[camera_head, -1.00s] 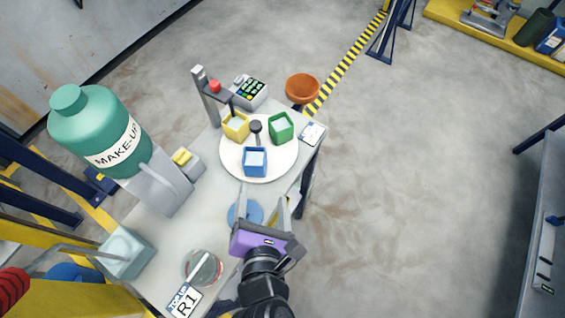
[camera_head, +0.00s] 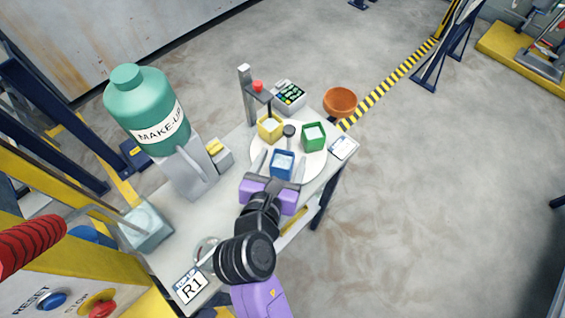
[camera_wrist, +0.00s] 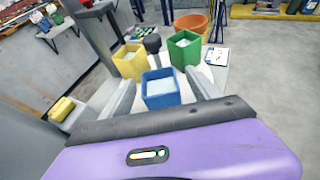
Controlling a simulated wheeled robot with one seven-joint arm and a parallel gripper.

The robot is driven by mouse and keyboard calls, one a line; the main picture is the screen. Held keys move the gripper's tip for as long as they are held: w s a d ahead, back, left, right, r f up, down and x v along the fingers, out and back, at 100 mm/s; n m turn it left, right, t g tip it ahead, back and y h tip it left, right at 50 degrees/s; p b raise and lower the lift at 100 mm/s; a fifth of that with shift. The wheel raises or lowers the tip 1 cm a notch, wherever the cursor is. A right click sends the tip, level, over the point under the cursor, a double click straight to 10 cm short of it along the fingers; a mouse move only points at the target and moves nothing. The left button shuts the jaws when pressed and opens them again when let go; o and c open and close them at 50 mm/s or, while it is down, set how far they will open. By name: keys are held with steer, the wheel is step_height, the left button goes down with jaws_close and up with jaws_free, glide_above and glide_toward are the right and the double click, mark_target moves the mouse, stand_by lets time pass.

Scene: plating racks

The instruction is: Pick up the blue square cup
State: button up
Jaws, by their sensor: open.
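The blue square cup (camera_head: 282,165) stands upright on the near side of a round white turntable (camera_head: 316,163), with pale contents inside. It also shows in the wrist view (camera_wrist: 160,90), between the two fingers. My gripper (camera_head: 279,160) is open, with one finger on each side of the blue cup; I cannot tell whether either finger touches it. The yellow square cup (camera_head: 270,128) stands behind it to the left, and the green square cup (camera_head: 313,137) behind it to the right.
A dark knob (camera_head: 289,131) rises from the turntable's middle. A post with a red button (camera_head: 257,86) and a keypad box (camera_head: 290,95) stand behind. A big green MAKE-UP bottle (camera_head: 148,112) is at left. An orange bowl (camera_head: 340,102) is beyond the table.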

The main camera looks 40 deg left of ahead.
steer(key=shift+w+a+f, duration=0.1)
steer(key=shift+w, duration=0.15)
steer(key=c, duration=1.5)
step_height(320, 180, up, 20)
steer(key=shift+r+p, duration=0.1)
steer(key=shift+p, duration=0.35)
